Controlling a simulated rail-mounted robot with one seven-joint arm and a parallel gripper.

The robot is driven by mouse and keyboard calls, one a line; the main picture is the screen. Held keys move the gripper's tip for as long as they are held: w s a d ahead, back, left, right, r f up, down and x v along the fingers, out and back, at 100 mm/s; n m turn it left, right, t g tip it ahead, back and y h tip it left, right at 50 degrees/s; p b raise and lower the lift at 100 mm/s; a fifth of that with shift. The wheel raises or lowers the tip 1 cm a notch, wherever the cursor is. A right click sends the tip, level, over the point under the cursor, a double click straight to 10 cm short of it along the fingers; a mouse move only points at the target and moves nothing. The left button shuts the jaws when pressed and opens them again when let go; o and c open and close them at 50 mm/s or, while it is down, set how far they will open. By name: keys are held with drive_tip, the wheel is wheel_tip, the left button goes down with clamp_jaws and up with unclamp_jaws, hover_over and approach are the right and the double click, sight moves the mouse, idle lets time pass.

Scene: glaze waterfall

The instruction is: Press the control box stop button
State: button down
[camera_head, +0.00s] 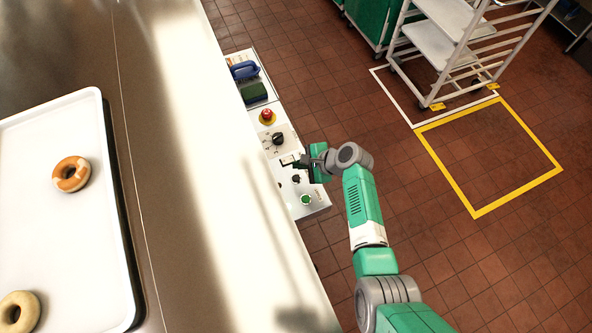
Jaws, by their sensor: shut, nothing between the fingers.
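The control box (312,208) is a pale panel along the right side of the steel counter. My gripper (298,162) is over the panel between the black knob and the green button, near a small switch. Its fingers are shut and empty. I cannot tell whether the fingertips touch the panel. The gripper hides part of the panel. The red button is clear of it.
A blue-handled item (244,70) and a green block (254,93) lie beyond the red button. A white tray (60,250) with donuts lies on the left. A white rack (447,45) stands on the tiled floor at upper right, near a yellow floor square (475,213).

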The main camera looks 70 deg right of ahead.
sight(299, 179)
wheel_tip(299, 179, down, 6)
drive_tip(key=b, duration=0.5)
drive_tip(key=shift+f, duration=0.3)
idle(1.4)
drive_tip(key=shift+f, duration=0.3)
drive_tip(key=shift+f+b, duration=0.45)
drive_tip(key=shift+b, duration=0.05)
idle(0.5)
drive_tip(key=shift+r, duration=0.15)
drive_tip(key=shift+r+p, duration=0.75)
drive_tip(key=shift+p, duration=0.15)
wheel_tip(299, 179, up, 5)
drive_tip(key=p, duration=0.5)
drive_tip(key=shift+r, duration=0.1)
